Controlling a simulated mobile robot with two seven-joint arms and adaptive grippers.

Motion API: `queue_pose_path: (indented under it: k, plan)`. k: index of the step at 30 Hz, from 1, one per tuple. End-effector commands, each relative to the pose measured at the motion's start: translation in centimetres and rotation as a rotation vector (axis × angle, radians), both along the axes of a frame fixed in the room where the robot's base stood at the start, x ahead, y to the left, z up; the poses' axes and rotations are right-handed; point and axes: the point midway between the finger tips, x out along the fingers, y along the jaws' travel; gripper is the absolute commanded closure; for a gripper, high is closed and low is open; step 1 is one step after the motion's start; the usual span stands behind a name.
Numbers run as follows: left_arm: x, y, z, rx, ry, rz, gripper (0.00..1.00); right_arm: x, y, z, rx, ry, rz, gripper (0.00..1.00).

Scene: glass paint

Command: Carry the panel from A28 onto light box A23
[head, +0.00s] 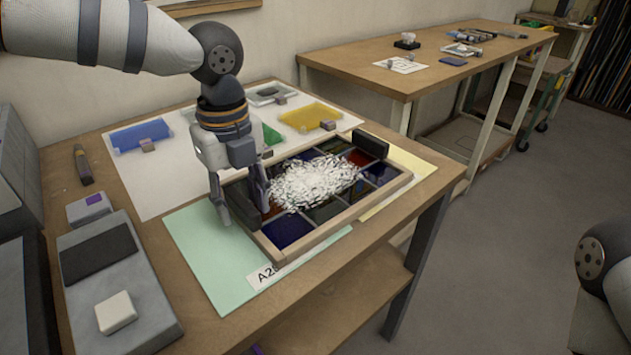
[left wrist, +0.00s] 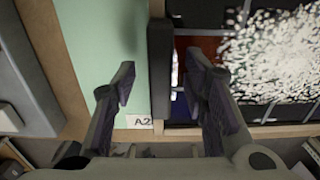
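The panel (head: 283,251) is a wooden-framed grid of dark coloured glass with a heap of white bits on it. It lies over a pale green sheet (head: 205,255) with a partly covered label beginning "A2" (head: 265,275). Black handles stand at its left (head: 241,207) and right (head: 371,144) ends. My left gripper (head: 242,210) points down at the left handle. In the left wrist view its open fingers (left wrist: 160,88) are on either side of that handle (left wrist: 160,65), with gaps visible. My right gripper is out of view. I cannot identify light box A23.
Blue (head: 140,134) and yellow (head: 310,116) glass pieces lie on white paper behind the panel. A grey device (head: 112,270) stands at the left. A second table (head: 440,70) with small items is at the back right, across a gap. Open floor lies right.

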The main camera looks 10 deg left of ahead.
Motion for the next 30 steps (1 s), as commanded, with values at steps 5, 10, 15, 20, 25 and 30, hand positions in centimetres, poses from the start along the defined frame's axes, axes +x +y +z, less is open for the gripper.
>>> queue_pose_path:
  k: [5,10,15,20,25,30]
  plan:
    - [0.04,0.03,-0.67,0.0,-0.004,0.0,0.6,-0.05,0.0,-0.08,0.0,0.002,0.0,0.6]
    - [0.04,0.02,-0.58,0.001,-0.004,0.0,0.74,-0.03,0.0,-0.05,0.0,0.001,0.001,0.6]
    - [0.04,0.02,-0.58,0.0,-0.004,0.0,1.0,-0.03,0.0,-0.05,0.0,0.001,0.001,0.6]
    - [0.23,-0.09,-0.35,-0.004,-0.012,0.0,1.0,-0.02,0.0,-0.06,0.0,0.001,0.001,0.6]
    - [0.19,-0.07,-0.37,-0.003,-0.01,0.0,1.0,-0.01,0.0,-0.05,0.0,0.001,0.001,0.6]
    - [0.16,-0.05,0.23,-0.002,-0.01,0.001,1.0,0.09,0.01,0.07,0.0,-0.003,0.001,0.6]
